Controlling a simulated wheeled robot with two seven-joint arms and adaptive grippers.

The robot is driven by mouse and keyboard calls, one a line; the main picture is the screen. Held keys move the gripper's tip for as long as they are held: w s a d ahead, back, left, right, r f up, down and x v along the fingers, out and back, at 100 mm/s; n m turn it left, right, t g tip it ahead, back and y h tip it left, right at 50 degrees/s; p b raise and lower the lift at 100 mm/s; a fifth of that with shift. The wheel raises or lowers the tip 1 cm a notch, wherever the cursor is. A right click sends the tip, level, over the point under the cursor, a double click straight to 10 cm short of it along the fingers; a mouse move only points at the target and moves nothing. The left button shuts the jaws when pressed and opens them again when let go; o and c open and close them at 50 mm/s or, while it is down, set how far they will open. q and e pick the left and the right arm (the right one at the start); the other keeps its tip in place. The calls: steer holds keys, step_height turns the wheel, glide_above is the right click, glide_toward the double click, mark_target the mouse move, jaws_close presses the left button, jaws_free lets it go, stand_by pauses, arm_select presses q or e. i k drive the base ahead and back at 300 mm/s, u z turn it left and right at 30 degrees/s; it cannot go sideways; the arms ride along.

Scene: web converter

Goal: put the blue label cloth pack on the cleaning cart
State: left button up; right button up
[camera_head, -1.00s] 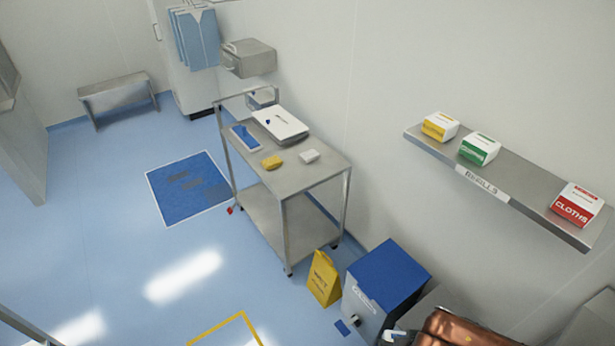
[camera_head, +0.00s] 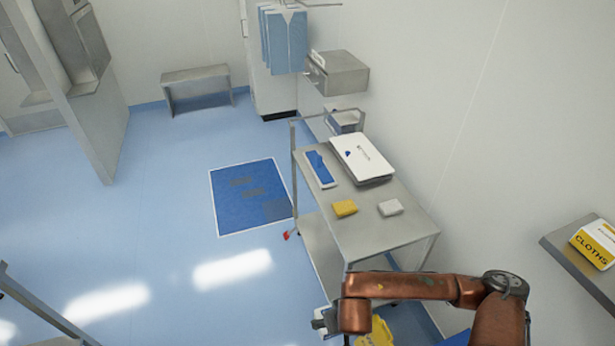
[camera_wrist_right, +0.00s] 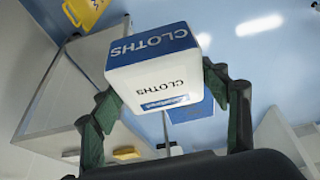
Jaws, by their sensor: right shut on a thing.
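The blue label cloth pack (camera_wrist_right: 152,70), white with a blue band reading CLOTHS, is held between the fingers of my right gripper (camera_wrist_right: 170,105) in the right wrist view. In the head view my right arm crosses the lower right, and its gripper (camera_head: 322,322) shows only in part near the cart's front end; the pack cannot be made out there. The cleaning cart (camera_head: 375,240) is a steel trolley by the wall. Its top holds a yellow cloth (camera_head: 344,208), a white cloth (camera_head: 390,207), a blue-and-white flat item (camera_head: 320,168) and a white lidded box (camera_head: 361,158). My left gripper is not in view.
A wall shelf (camera_head: 560,248) with a yellow label cloth pack (camera_head: 594,243) is at the right. A yellow object (camera_head: 375,333) is partly hidden below my arm. A blue floor mat (camera_head: 250,197) lies left of the cart. The cart top's near end is bare.

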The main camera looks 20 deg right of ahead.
mark_target(406, 228)
steer(key=z, duration=0.15)
steer(key=i, duration=1.55)
steer(key=z, duration=0.75)
steer(key=i, duration=0.4)
steer(key=z, duration=0.35)
